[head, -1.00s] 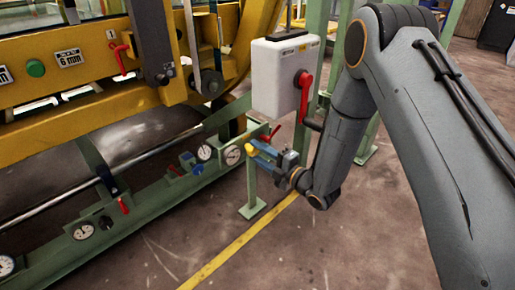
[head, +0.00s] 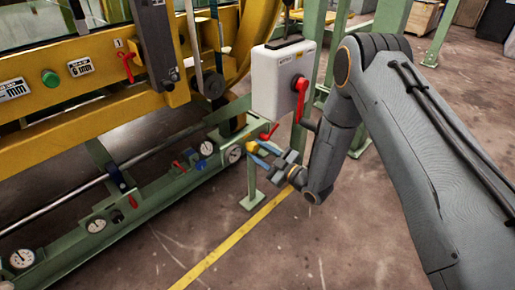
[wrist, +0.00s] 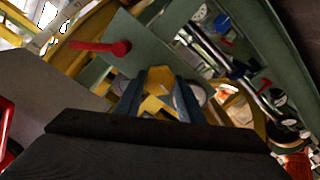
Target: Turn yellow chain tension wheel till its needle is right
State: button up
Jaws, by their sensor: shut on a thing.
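The yellow chain tension wheel (head: 252,147) is at the right end of the low green rail in the head view. My gripper (head: 263,152) reaches it from the right and is shut on it. In the wrist view the yellow wheel (wrist: 156,100) sits between the two blue fingers of my gripper (wrist: 157,85). A round white gauge (head: 234,153) is just left of the wheel in the head view. Its needle is too small to read. In the wrist view, pale gauge faces are partly hidden behind the fingers.
A red lever (head: 270,132) is close above the gripper; it also shows in the wrist view (wrist: 100,47). A white box (head: 283,80) with a red handle (head: 301,97) stands above. Other gauges line the green rail (head: 150,204). The floor at front right is clear.

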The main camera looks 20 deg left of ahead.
jog(key=m+p, duration=0.2)
jog(key=m, duration=0.4)
jog(key=shift+p, duration=0.3)
jog(key=m+p, duration=0.1)
jog(key=m, duration=0.5)
jog(key=shift+m+p, duration=0.3)
jog(key=shift+m, duration=0.1)
jog(key=m, duration=0.6)
jog(key=shift+p, duration=0.4)
jog(key=m, duration=0.6)
jog(key=o, duration=1.1)
jog(key=shift+d, duration=0.1)
jog(key=shift+p+v, duration=0.9)
jog(key=shift+v, duration=2.95)
